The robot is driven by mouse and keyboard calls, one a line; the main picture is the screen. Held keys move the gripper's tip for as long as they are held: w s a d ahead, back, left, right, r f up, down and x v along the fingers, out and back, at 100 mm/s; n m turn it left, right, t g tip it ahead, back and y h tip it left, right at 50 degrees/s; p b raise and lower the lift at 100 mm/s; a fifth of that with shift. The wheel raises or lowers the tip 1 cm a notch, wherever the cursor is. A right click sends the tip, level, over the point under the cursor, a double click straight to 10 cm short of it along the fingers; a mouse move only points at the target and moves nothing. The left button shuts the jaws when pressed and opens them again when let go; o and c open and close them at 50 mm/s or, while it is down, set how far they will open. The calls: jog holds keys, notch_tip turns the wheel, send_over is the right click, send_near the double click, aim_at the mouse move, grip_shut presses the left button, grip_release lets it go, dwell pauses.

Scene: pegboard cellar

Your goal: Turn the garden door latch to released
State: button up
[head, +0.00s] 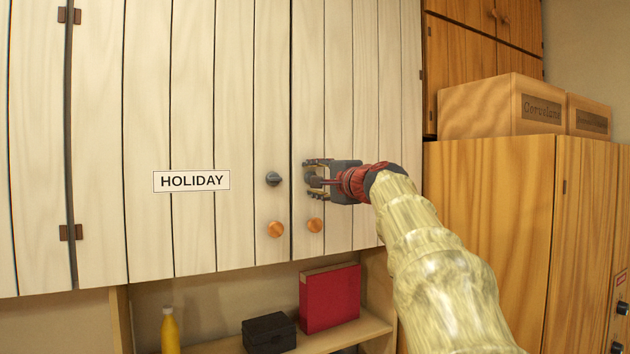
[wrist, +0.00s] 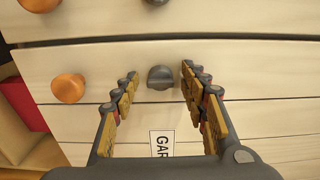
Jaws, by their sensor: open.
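The garden door latch is a dark grey round knob with a raised grip bar (wrist: 161,77) on the pale plank door. In the wrist view its bar lies roughly across the picture. A white label (wrist: 161,144) reading "GAR", partly cut off by my gripper, sits below it there. My gripper (head: 312,179) is open at the right-hand door, and in the head view it mostly hides the latch. In the wrist view my gripper's fingertips (wrist: 159,72) stand on either side of the latch, with visible gaps.
A similar dark latch (head: 273,179) is on the left door beside the "HOLIDAY" label (head: 191,181). Two orange knobs (head: 276,229) (head: 315,225) sit below the latches. A shelf underneath holds a red book (head: 330,298), a black box (head: 269,333) and a yellow bottle (head: 170,332).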

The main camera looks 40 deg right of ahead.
jog(key=v, duration=1.2)
dwell(0.4)
